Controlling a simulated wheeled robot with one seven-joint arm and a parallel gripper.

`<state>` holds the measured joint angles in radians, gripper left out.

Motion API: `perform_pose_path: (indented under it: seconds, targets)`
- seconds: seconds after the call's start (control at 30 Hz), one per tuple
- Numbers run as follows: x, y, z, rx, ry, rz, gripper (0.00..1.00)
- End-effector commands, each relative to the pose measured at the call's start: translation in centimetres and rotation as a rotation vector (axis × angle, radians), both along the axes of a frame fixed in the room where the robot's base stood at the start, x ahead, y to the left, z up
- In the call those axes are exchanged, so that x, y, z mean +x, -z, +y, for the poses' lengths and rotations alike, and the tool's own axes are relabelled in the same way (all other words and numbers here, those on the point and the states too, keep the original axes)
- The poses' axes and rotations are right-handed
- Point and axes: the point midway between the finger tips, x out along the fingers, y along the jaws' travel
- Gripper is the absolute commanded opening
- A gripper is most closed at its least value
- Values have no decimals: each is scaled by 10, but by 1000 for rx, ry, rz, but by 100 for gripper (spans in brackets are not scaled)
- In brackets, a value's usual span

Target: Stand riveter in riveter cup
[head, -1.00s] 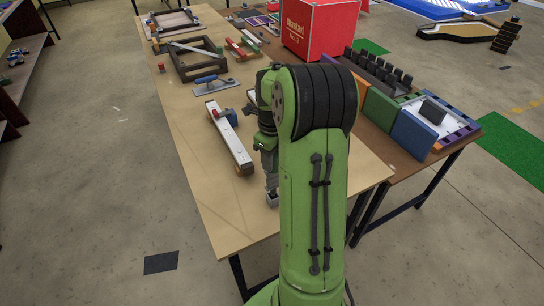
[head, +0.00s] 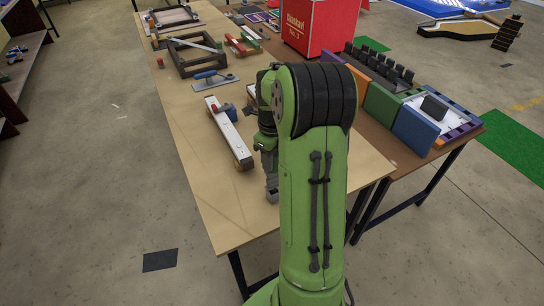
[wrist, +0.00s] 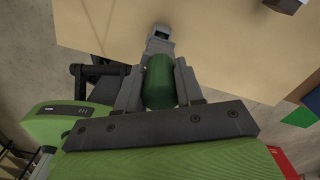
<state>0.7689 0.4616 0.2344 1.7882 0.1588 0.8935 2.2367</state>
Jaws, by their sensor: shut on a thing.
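The riveter shows as a dark green rounded body (wrist: 160,82) in the wrist view. My gripper (wrist: 159,62) is shut on it, with one grey finger on each side. A small grey piece with a dark opening (wrist: 160,33) lies just beyond the fingers, over the tan tabletop. In the head view my gripper (head: 271,184) points down close above the near part of the table. My arm hides much there, and neither riveter nor cup shows clearly.
The tan table (head: 225,215) is bare to the left of my gripper. A long white-topped bar (head: 230,135) lies behind it, with a blue-handled trowel (head: 213,80) and a dark wooden frame (head: 195,54) farther back. A red box (head: 310,25) and coloured panels (head: 415,128) stand to the right.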

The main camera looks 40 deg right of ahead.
Motion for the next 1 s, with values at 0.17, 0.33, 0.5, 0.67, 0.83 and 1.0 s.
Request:
perform_pose_path:
  seconds: [0.17, 0.33, 0.5, 0.67, 0.83, 1.0]
  targets:
    - [0, 5, 0, -1, 0, -1, 0]
    - [0, 9, 0, -1, 0, -1, 0]
    - [0, 14, 0, -1, 0, -1, 0]
    - [0, 13, 0, -1, 0, -1, 52]
    - [0, 13, 0, -1, 0, -1, 66]
    - [0, 14, 0, 0, 0, 0, 66]
